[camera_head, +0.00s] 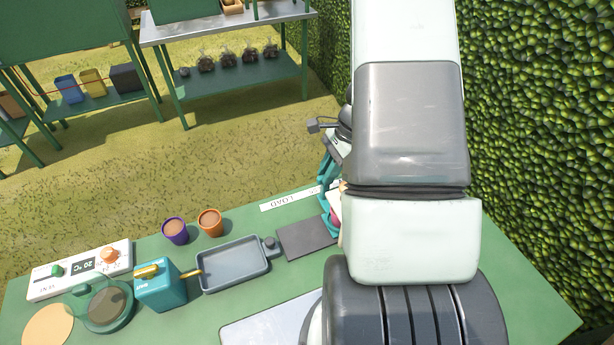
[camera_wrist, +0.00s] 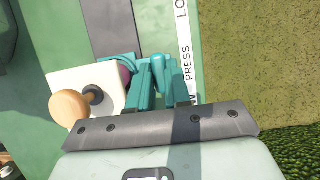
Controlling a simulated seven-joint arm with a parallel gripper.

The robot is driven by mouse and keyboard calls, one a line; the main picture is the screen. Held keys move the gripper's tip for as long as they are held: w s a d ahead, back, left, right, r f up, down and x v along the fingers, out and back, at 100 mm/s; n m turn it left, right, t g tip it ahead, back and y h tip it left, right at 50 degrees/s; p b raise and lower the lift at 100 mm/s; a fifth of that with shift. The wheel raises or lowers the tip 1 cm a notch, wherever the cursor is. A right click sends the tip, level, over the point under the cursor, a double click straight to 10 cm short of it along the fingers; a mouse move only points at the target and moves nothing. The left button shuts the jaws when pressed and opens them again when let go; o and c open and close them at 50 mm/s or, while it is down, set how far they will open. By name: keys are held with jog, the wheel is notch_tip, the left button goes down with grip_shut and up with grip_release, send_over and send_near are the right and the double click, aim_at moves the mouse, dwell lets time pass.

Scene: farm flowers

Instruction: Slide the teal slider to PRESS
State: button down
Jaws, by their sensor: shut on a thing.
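The teal slider (camera_wrist: 123,60) shows in the wrist view as a teal piece at my gripper's fingertips, beside a pinkish round thing. My gripper (camera_wrist: 160,80) has teal fingers and is shut on the slider; the fingers hide much of it, and their like colour blurs the join. In the head view my gripper (camera_head: 328,205) reaches down by the table's far edge, partly behind my arm. A white label strip (camera_wrist: 186,45) runs along that edge.
A white block (camera_wrist: 75,78) with a wooden knob (camera_wrist: 70,108) stands close to the fingers. A dark grey plate (camera_head: 307,238) and a grey tray (camera_head: 232,264) lie left of my gripper. Two pots (camera_head: 210,222), a teal box (camera_head: 160,290) and a control panel (camera_head: 80,269) stand further left.

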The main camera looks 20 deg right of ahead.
jog(key=shift+d, duration=0.35)
jog(key=c, duration=1.1)
grip_release()
jog(key=shift+o, duration=0.2)
jog(key=shift+r, duration=0.1)
jog(key=v, duration=1)
jog(key=shift+r, duration=0.35)
